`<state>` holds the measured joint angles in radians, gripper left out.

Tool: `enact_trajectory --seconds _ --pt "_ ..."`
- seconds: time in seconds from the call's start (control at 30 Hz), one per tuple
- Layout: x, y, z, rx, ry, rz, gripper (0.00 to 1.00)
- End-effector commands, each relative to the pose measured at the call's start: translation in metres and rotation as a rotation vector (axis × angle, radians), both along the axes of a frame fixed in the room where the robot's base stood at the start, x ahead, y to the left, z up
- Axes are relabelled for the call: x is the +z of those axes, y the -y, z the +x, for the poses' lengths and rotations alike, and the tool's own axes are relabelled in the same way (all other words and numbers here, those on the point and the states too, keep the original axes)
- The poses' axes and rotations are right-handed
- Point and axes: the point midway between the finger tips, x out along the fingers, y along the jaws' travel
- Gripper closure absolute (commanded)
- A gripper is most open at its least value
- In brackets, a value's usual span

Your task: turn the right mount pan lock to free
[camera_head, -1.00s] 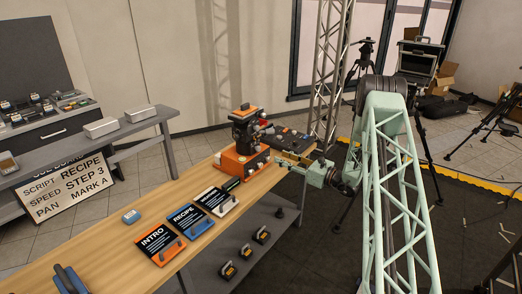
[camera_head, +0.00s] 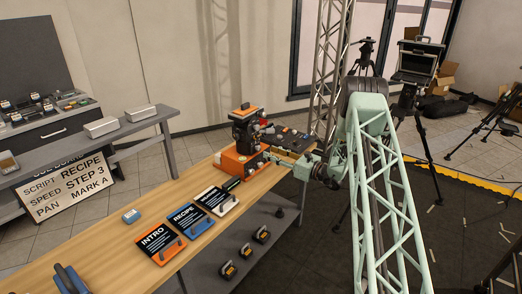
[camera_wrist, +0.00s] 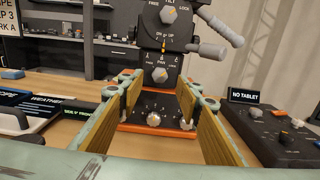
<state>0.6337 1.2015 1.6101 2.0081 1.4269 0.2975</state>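The orange and black camera mount (camera_head: 243,135) stands at the far end of the wooden table. In the wrist view its front (camera_wrist: 160,55) faces me. The silver pan lock knob (camera_wrist: 160,74) sits low on the black body, with small lettering above it. Its pointer direction is too small to tell. The tilt knob (camera_wrist: 168,14) is above it. My gripper (camera_wrist: 161,88) is open, its two wood-padded fingers apart on either side of the pan lock knob, with nothing held. In the head view my gripper (camera_head: 272,158) is close to the mount's right side.
Silver handles (camera_wrist: 208,50) stick out right of the mount. A dark control panel (camera_wrist: 285,130) with a "NO TABLET" sign (camera_wrist: 252,96) is at right. Script boards (camera_head: 188,218) lie at left on the table (camera_head: 110,248).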

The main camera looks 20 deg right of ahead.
Motion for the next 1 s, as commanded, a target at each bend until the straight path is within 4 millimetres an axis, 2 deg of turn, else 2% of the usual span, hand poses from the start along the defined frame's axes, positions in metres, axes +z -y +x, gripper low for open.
enact_trajectory --seconds 0.2,0.5,0.7,1.0 --pt "0.000 -0.014 0.027 0.001 0.000 -0.001 0.68" --pt "-0.001 -0.028 0.054 -0.001 -0.001 0.000 0.68" --pt "0.000 -0.033 0.062 0.000 -0.001 0.000 0.68" --pt "0.000 -0.033 0.063 0.000 0.000 0.001 0.68"
